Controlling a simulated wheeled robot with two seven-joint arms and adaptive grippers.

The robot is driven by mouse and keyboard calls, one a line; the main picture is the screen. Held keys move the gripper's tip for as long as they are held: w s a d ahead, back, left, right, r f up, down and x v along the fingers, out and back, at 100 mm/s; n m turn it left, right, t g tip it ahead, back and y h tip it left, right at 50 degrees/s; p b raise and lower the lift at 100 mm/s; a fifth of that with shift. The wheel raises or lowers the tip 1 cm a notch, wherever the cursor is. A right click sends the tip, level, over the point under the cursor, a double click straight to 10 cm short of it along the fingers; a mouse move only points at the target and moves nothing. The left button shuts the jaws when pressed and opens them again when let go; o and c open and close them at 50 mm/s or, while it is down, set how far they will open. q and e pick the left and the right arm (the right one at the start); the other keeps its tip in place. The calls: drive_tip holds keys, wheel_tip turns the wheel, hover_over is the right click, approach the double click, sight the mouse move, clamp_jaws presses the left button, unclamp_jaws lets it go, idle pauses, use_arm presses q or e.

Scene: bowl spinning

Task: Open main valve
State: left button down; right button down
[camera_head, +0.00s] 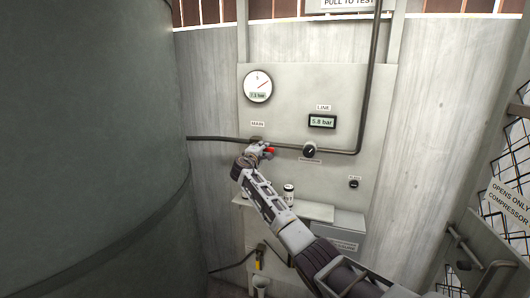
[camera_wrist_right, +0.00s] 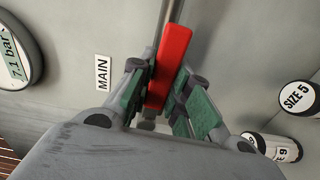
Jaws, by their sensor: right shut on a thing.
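The main valve's red lever (camera_wrist_right: 170,65) sits between the green-padded fingers of my right gripper (camera_wrist_right: 162,98) in the right wrist view. The fingers are shut on it. In that view the lever looks roughly in line with the grey pipe (camera_wrist_right: 172,14) behind it. In the head view my right gripper (camera_head: 263,151) is at the pipe under the MAIN label (camera_head: 258,124), and a bit of the red lever (camera_head: 271,150) shows beside it. The gripper hides the valve body. My left gripper is out of view.
A round gauge (camera_head: 257,87) reads about 7.1 bar. The LINE display (camera_head: 322,121) reads 5.8 bar. A black knob (camera_head: 309,150) is on the pipe to the right. A can (camera_head: 289,189) stands on the shelf (camera_head: 315,212) below. A large dark tank (camera_head: 85,150) fills the left.

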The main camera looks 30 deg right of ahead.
drive_tip(key=shift+r+n, duration=0.2)
drive_tip(key=shift+n, duration=0.2)
drive_tip(key=c, duration=1.3)
unclamp_jaws()
drive_tip(key=shift+a, duration=0.1)
drive_tip(key=shift+v, duration=5.95)
